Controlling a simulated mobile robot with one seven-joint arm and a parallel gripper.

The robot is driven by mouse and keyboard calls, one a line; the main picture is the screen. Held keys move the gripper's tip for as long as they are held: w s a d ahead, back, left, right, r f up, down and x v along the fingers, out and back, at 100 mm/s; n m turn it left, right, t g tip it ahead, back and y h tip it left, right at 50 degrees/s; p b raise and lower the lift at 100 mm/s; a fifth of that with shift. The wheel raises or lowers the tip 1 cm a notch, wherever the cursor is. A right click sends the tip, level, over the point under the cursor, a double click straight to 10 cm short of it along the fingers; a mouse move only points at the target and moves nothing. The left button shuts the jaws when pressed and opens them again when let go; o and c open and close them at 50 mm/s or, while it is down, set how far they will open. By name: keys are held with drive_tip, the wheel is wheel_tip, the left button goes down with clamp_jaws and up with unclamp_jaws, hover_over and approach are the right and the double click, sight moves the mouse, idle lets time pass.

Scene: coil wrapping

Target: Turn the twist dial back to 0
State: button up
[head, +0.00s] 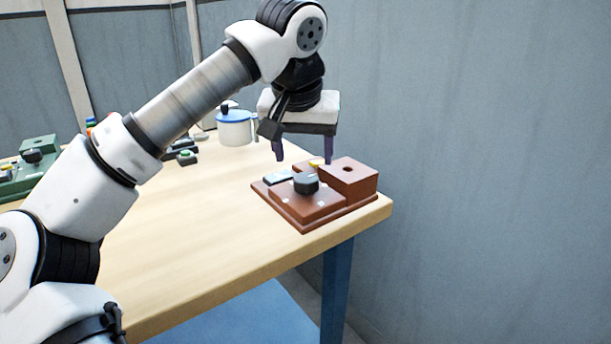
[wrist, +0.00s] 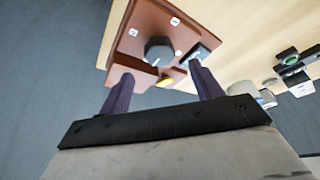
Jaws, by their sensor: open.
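The twist dial (head: 306,183) is a dark grey round knob on the low front part of a reddish-brown box (head: 300,213), near the table's right corner. Small white marks lie around the dial. In the wrist view the dial (wrist: 158,52) shows a light pointer line on its lower edge; the numbers are too small to read. My gripper (head: 304,160) is open and empty, above and behind the dial, apart from it. Its two purple fingers (wrist: 160,85) point toward the box, one on each side of a yellow button (wrist: 174,78).
The box has a raised block with a hole (head: 347,170) right of the dial and a small pale display (head: 278,177) at its left. A white pot with a blue lid (head: 235,126) stands behind. A green device (head: 38,158) sits far left. The table's middle is clear.

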sight(306, 178)
drive_tip(key=x, duration=0.6)
drive_tip(key=shift+w+f, duration=0.1)
drive_tip(key=shift+w, duration=0.05)
drive_tip(key=c, duration=1)
